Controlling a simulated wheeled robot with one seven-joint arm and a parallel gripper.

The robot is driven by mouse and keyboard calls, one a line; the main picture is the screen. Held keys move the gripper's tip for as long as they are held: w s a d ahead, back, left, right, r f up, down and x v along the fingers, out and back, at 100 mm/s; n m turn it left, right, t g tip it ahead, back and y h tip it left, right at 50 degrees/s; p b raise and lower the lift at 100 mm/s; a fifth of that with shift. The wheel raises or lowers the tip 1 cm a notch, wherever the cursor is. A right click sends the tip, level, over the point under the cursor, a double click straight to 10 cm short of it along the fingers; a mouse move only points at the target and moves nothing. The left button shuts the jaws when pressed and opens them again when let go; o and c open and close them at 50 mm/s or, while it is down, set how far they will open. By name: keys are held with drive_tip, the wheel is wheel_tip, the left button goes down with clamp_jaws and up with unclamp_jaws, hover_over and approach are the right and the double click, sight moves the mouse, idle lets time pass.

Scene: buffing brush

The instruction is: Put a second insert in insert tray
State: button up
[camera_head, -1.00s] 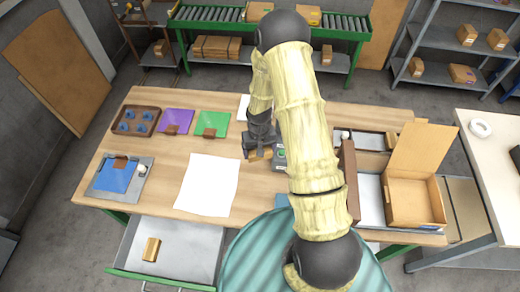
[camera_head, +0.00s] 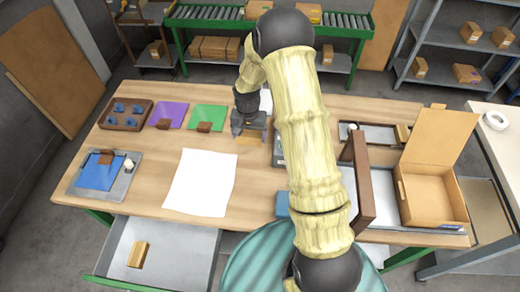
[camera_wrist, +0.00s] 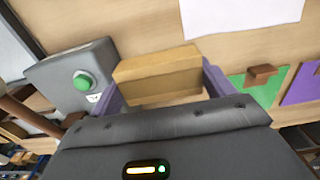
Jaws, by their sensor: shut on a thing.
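My gripper (camera_head: 249,138) is shut on a tan block-shaped insert (camera_wrist: 160,70), held across between its two purple fingers in the wrist view. In the head view the held insert (camera_head: 250,141) is over the table, right of the green sheet. Whether it touches the tabletop I cannot tell. A similar tan insert (camera_head: 138,254) lies in the pulled-out grey drawer-like tray (camera_head: 185,250) at the front left, whose remaining floor looks bare. Which container is the insert tray is not labelled.
A white sheet (camera_head: 201,182) lies mid-table. Left are a brown tray with blue pieces (camera_head: 125,104), purple (camera_head: 167,115) and green (camera_head: 208,115) sheets, and a blue pad on a grey board (camera_head: 101,170). A green-buttoned grey box (camera_wrist: 75,75) sits beside my gripper. An open cardboard box (camera_head: 430,195) stands right.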

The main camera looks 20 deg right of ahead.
drive_tip(key=shift+s+f, duration=0.1)
drive_tip(key=shift+f, duration=0.25)
drive_tip(key=p, duration=0.1)
hover_over(251, 157)
drive_tip(key=shift+f, duration=2.5)
drive_tip(key=shift+a+f+p, duration=0.1)
drive_tip(key=shift+f+p, duration=0.65)
drive_tip(key=shift+f, duration=1.35)
drive_tip(key=shift+f, duration=0.2)
drive_tip(key=o, duration=0.9)
